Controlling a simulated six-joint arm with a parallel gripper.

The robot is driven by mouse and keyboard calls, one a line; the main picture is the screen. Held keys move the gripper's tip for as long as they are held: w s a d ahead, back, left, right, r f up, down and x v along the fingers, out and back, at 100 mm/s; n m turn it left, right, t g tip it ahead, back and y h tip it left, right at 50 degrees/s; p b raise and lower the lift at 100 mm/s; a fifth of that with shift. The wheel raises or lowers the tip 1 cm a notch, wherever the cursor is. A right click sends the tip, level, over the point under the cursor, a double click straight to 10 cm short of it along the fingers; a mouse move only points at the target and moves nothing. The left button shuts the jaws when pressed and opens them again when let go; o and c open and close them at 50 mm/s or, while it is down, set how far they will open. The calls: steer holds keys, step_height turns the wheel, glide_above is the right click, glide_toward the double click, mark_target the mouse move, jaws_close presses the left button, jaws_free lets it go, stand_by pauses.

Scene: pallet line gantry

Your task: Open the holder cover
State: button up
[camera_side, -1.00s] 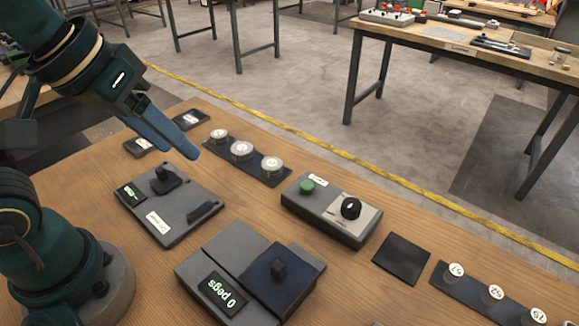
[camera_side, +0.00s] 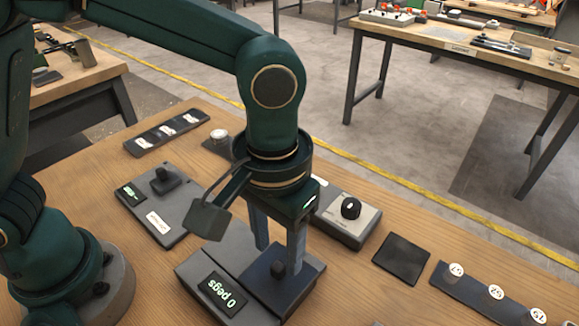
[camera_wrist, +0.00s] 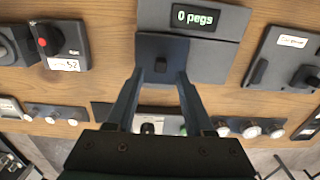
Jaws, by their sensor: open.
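The holder (camera_side: 205,266) is a grey box with a lit display reading "0 pegs"; it also shows at the top of the wrist view (camera_wrist: 228,22). Its dark blue cover (camera_side: 288,294) lies flat on it, with a small dark knob (camera_side: 279,269) standing up in the middle. In the wrist view the knob (camera_wrist: 161,65) lies between my two finger ends. My gripper (camera_side: 279,260) points down over the cover, open, one finger on each side of the knob. I cannot tell whether the fingers touch the cover.
A grey box with a black dial (camera_side: 350,208) stands behind the holder, partly hidden by my gripper. A grey plate with a black knob (camera_side: 165,180) lies to the left. A dark square pad (camera_side: 401,260) and a strip of labelled round pieces (camera_side: 492,293) are at right.

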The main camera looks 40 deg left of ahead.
mark_target(278, 265)
steer(key=shift+f, duration=1.9)
jaws_close()
